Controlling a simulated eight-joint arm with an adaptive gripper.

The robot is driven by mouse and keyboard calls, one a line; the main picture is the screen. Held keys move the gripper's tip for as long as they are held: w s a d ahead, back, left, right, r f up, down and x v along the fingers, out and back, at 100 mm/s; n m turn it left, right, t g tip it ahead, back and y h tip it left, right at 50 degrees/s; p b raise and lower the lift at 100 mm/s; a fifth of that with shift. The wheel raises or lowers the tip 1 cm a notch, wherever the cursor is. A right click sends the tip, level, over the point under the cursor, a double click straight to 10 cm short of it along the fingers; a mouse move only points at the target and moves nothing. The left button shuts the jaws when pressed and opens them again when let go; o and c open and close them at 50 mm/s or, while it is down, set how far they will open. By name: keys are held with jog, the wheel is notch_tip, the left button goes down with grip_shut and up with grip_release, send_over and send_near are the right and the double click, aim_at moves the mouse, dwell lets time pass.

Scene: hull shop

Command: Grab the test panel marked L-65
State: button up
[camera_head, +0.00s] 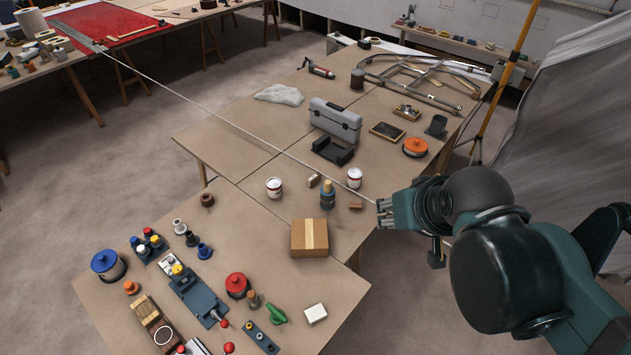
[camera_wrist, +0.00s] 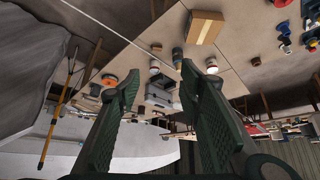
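My gripper (camera_head: 384,212) is near the right edge of the long table in the head view, at the end of my arm. In the wrist view my gripper (camera_wrist: 160,76) has its two fingers spread wide, with nothing between them but the distant table. No marking L-65 is legible in either view, so I cannot tell which thing is the test panel. A flat dark panel with a light frame (camera_head: 387,131) lies on the table beyond my gripper. A small wooden tray with items (camera_head: 407,112) lies behind it.
A grey toolbox (camera_head: 335,120), paint cans (camera_head: 274,187) and an orange-lidded pot (camera_head: 415,147) stand on the table. A cardboard box (camera_head: 309,238) is nearer. Several tools and pots, including a blue-lidded pot (camera_head: 107,265), crowd the near table. A yellow pole (camera_head: 505,80) stands right.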

jog(key=shift+c, duration=0.5)
jog(key=shift+c, duration=1.2)
jog(key=shift+w, duration=0.1)
